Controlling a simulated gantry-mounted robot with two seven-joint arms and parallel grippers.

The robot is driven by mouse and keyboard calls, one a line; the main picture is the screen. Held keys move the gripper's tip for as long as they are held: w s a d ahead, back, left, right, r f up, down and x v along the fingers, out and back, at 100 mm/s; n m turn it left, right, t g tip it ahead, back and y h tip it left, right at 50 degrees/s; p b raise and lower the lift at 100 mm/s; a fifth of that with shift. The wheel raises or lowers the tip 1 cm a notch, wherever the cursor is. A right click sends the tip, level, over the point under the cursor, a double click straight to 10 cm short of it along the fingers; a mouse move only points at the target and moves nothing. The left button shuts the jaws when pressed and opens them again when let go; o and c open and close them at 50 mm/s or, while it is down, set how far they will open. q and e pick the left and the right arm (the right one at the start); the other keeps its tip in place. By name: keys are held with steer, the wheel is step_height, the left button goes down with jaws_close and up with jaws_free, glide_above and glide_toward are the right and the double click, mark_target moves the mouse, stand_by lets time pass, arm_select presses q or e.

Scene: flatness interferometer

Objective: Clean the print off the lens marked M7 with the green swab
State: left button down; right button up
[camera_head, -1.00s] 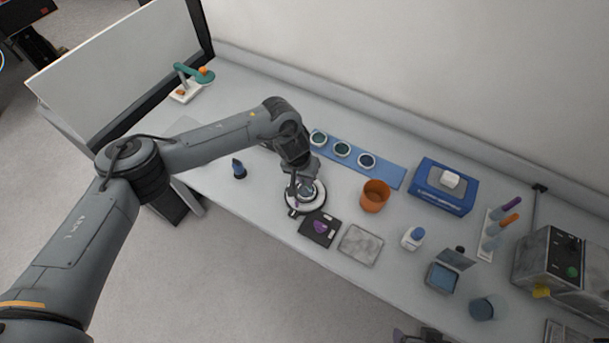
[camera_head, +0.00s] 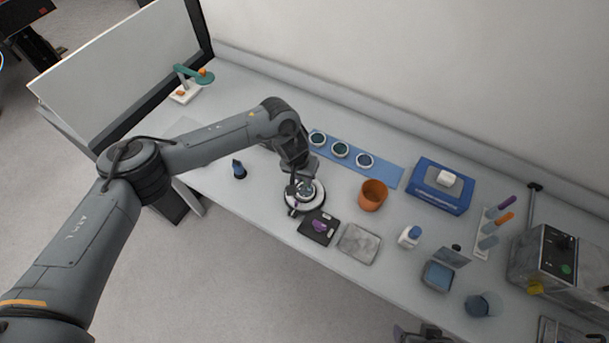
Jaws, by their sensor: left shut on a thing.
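My left gripper (camera_head: 304,187) points down over a round white holder (camera_head: 316,205) near the table's front. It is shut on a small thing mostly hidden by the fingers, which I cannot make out. A lens-like round part sits inside the white holder under the fingers. Several ring-framed lenses (camera_head: 340,150) lie in a row on a blue mat (camera_head: 386,174) behind. I cannot read the M7 mark or see a print. The swab rack (camera_head: 482,246) at the right shows one purple and one orange handle. No green swab handle is distinguishable.
A dark plate with a purple patch (camera_head: 319,226) and a grey pad (camera_head: 359,243) lie right of the holder. An orange cup (camera_head: 372,195), a white bottle (camera_head: 409,236) and a blue box (camera_head: 440,186) stand farther right.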

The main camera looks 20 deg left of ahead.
arm_select(q)
steer(key=shift+a, duration=0.1)
steer(key=a, duration=0.2)
steer(key=shift+w+a+p, duration=0.3)
steer(key=shift+f, duration=0.15)
stand_by(0.7)
steer(key=shift+f, duration=0.25)
steer(key=shift+d+r, duration=0.1)
stand_by(0.4)
steer(key=shift+s+d+p, duration=0.1)
steer(key=shift+d+p, duration=0.15)
steer(key=shift+p, duration=0.2)
steer(key=shift+d, duration=0.15)
